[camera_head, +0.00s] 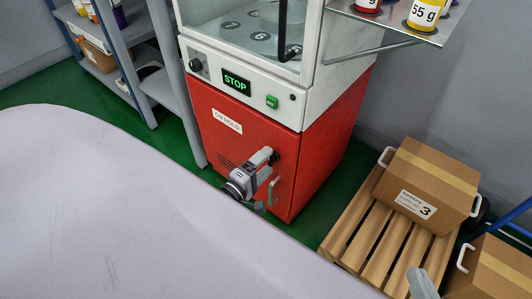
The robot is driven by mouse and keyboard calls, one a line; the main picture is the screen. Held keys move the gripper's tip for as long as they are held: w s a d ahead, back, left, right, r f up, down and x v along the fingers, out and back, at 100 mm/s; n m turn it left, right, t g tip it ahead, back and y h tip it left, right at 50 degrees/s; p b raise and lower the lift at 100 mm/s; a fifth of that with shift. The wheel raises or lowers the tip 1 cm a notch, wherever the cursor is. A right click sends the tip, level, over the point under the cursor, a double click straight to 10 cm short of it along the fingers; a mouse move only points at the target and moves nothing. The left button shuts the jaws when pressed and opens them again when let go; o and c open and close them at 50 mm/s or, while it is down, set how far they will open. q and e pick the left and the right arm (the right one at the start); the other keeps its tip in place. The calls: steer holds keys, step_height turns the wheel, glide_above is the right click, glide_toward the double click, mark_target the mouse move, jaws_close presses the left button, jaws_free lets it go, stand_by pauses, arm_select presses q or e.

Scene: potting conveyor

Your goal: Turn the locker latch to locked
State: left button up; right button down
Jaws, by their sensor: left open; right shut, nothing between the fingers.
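The red locker door (240,145) is the lower front of the white-topped machine, in the upper middle of the head view. It carries an "ON HOLD" label (227,121).
The machine panel has a "STOP" display (236,84) and a green button (272,101). A wooden pallet (365,232) with cardboard boxes (431,183) stands at the right. A grey shelf (176,85) is at the left. A pale surface covers the lower left.

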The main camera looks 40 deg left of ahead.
arm_select(q)
steer(key=s+p, duration=0.1)
steer(key=s, duration=0.5)
steer(key=shift+a, duration=0.25)
arm_select(e)
steer(key=shift+s+d+h, duration=0.3)
steer(key=shift+d+h, duration=0.1)
steer(key=shift+d, duration=0.4)
steer(key=shift+a+r, duration=0.1)
